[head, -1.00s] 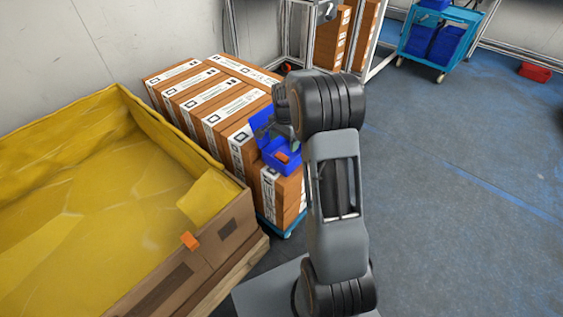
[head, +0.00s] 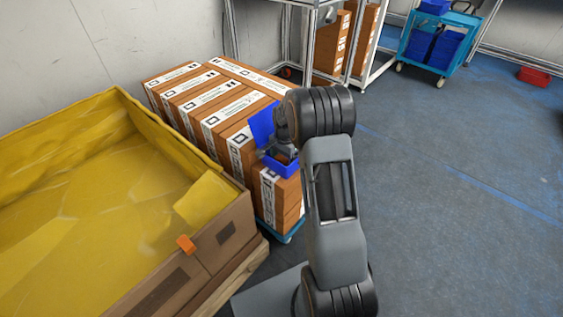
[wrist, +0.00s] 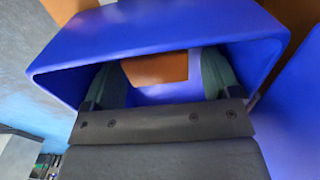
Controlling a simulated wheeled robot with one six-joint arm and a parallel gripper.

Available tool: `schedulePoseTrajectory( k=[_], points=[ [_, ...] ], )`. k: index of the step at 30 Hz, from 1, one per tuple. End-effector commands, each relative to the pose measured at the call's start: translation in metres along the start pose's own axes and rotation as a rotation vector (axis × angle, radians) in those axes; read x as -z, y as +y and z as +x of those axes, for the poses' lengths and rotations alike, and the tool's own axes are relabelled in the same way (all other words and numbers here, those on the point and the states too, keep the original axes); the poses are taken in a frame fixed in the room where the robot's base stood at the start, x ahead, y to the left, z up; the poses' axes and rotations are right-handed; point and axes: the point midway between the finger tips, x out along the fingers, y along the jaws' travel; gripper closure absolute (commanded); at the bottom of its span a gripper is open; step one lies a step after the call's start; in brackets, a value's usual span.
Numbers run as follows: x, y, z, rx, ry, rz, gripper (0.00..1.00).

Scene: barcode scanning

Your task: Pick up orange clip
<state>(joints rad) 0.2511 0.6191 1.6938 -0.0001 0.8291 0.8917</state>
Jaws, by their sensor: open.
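A blue bin (head: 282,170) sits on top of the stacked boxes, left of my arm. In the wrist view the bin's rim (wrist: 150,38) surrounds my gripper (wrist: 160,75). Its two dark green fingers are open and reach into the bin. An orange piece (wrist: 155,69), which looks like an orange clip, shows between the fingers inside the bin; whether they touch it I cannot tell. In the head view my gripper (head: 280,148) largely hides the bin's inside. Another orange clip (head: 186,244) is on the rim of the yellow-lined crate.
Brown boxes (head: 205,90) with white labels stand stacked on a blue dolly. The large yellow-lined crate (head: 245,222) is at the left. A metal rack stands behind, and a blue cart (head: 440,45) is farther back.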

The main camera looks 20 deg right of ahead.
Motion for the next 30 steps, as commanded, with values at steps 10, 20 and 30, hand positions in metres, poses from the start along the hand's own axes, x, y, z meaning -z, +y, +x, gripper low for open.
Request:
schedulePoseTrajectory(
  k=[10,20,30],
  points=[
    [0.0000,-0.0001,-0.0008,0.000,0.000,0.000,0.43],
    [-0.0001,-0.0002,-0.0009,0.000,0.000,0.000,0.70],
    [0.0001,-0.0004,-0.0099,0.002,0.001,0.000,0.70]
  ],
)
